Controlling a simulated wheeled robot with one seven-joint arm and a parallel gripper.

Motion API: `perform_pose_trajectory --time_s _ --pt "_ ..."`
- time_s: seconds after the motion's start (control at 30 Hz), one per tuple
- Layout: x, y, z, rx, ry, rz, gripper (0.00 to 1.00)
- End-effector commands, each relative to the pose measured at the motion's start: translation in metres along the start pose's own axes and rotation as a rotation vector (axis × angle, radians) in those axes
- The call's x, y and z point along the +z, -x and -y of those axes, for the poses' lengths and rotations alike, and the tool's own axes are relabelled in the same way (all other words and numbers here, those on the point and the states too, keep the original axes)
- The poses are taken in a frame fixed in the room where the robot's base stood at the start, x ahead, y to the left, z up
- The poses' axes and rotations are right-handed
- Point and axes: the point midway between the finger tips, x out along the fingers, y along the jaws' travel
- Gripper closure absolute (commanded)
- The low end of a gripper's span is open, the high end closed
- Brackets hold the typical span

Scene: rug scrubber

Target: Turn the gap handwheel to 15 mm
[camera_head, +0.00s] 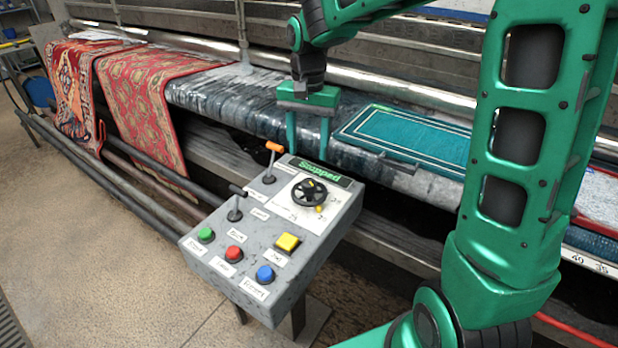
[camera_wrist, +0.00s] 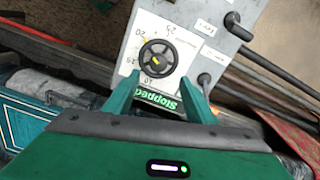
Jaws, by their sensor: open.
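The gap handwheel (camera_head: 310,192) is a black spoked wheel on a white dial on the grey control box (camera_head: 262,285). In the wrist view the handwheel (camera_wrist: 157,58) has a yellow mark near its hub. Numbers ring the dial; 20 and 25 seem to show, but the small print and the exact setting are hard to read. My gripper (camera_head: 308,154) is open and empty, pointing down above the far end of the box, apart from the wheel. In the wrist view my gripper (camera_wrist: 160,82) has its fingers apart, just short of the wheel in the picture.
A green display (camera_head: 320,171) reads "Stopped". An orange-handled lever (camera_head: 271,160) and a black lever (camera_head: 236,205) stand left of the wheel. Green, red, blue and yellow buttons (camera_head: 287,242) are nearer. Rugs (camera_head: 150,95) hang over the machine behind.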

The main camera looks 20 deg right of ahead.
Motion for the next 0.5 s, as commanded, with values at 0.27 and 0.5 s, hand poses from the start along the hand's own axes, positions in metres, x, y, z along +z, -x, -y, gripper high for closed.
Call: perform_pose_trajectory --time_s 0.27,0.5 --pt "-0.001 -0.042 -0.003 0.003 -0.003 0.004 0.49" --pt "-0.001 -0.081 -0.004 0.003 -0.004 0.003 0.49"
